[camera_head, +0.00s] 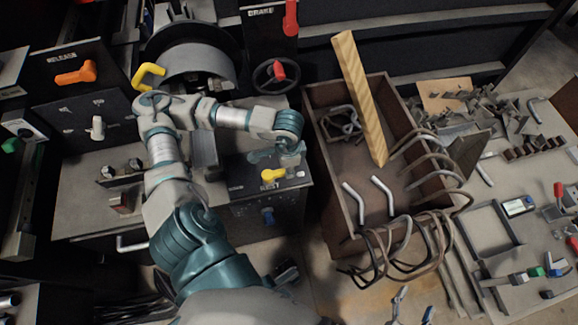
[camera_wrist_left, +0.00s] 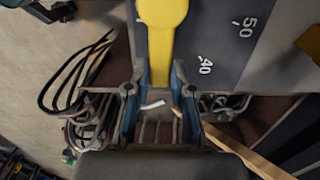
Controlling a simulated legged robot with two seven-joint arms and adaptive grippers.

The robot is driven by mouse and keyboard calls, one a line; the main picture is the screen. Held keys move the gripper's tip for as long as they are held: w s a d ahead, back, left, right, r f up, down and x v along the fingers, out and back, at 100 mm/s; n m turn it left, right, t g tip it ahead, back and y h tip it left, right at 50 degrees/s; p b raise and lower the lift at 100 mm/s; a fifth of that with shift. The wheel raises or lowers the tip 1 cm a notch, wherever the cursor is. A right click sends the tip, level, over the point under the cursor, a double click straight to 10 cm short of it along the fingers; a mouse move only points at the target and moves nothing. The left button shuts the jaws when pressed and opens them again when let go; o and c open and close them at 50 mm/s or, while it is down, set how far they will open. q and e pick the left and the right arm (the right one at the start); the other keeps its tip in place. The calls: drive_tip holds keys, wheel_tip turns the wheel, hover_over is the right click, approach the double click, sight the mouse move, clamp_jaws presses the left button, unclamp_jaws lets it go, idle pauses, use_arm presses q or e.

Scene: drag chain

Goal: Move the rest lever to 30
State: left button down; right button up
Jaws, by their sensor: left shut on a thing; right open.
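The yellow rest lever (camera_head: 272,175) is on the top of a dark control box (camera_head: 262,210) in the middle of the head view. My left gripper (camera_head: 290,158) reaches down to it from above and partly covers it. In the left wrist view the yellow lever (camera_wrist_left: 162,35) runs between the fingers of my left gripper (camera_wrist_left: 160,80), which is shut on its handle. A grey dial plate (camera_wrist_left: 225,45) beside the lever shows the marks 40 and 50. The rest of the scale is hidden or out of view.
A rusty crate (camera_head: 325,190) with a wooden plank (camera_head: 358,95) and bent metal rods stands right of the box. A panel with an orange lever (camera_head: 76,75), a yellow handle (camera_head: 148,75) and a handwheel with a red knob (camera_head: 279,70) lie farther back.

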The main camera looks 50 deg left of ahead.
use_arm(q)
drive_tip(key=c, duration=1)
unclamp_jaws()
drive_tip(key=shift+a, duration=0.1)
drive_tip(key=shift+r, duration=0.15)
wheel_tip(320, 180, up, 12)
drive_tip(key=shift+f, duration=0.25)
